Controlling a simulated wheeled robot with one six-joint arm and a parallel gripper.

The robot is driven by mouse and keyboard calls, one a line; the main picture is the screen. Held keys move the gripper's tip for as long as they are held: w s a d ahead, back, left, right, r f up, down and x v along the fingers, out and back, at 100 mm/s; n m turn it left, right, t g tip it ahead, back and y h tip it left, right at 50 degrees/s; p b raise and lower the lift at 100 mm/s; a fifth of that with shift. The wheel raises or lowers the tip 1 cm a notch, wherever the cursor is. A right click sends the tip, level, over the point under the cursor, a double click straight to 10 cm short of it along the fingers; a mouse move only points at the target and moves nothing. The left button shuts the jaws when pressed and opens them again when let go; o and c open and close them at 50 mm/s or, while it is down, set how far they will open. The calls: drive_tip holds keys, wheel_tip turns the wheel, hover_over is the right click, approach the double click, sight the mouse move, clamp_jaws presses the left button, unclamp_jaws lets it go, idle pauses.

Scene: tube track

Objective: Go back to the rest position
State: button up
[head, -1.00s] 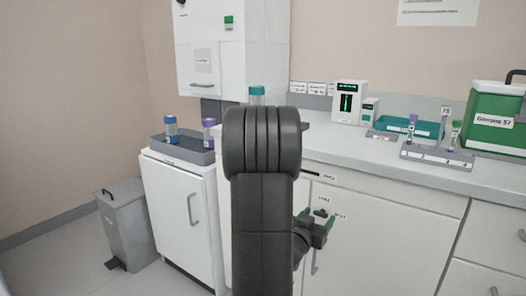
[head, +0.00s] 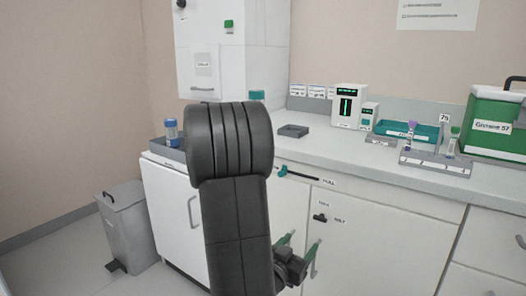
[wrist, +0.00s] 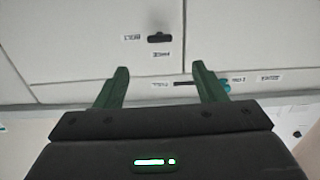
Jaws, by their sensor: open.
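My gripper (head: 302,243) is low in the head view, in front of the white cabinet doors under the counter. Its two green fingers are spread, with nothing between them. In the wrist view my gripper (wrist: 160,68) is also open and empty, facing the cabinet fronts (wrist: 85,60). My dark arm stands in the middle of the head view and hides part of the counter and the left tray.
A blue-capped tube (head: 171,131) stands on the grey tray (head: 163,149) at left. A tube rack (head: 435,164), teal tray (head: 408,131), green box (head: 493,125) and small grey dish (head: 293,131) are on the counter. A pedal bin (head: 127,230) stands on the floor.

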sight(319, 220)
drive_tip(key=b+x, duration=0.1)
drive_tip(key=x, duration=1.1)
drive_tip(key=shift+d+f+b, duration=0.1)
drive_tip(key=shift+d+b, duration=0.05)
drive_tip(key=shift+b, duration=0.25)
drive_tip(key=shift+w+m, duration=0.15)
drive_tip(key=shift+m, duration=0.25)
drive_tip(key=m+b, duration=0.2)
drive_tip(key=m, duration=0.2)
drive_tip(key=shift+s+a+m, duration=0.3)
drive_tip(key=shift+s+m, duration=0.05)
drive_tip(key=shift+m, duration=0.15)
drive_tip(key=p+v, duration=0.2)
drive_tip(key=v, duration=1.1)
drive_tip(key=shift+s, duration=0.1)
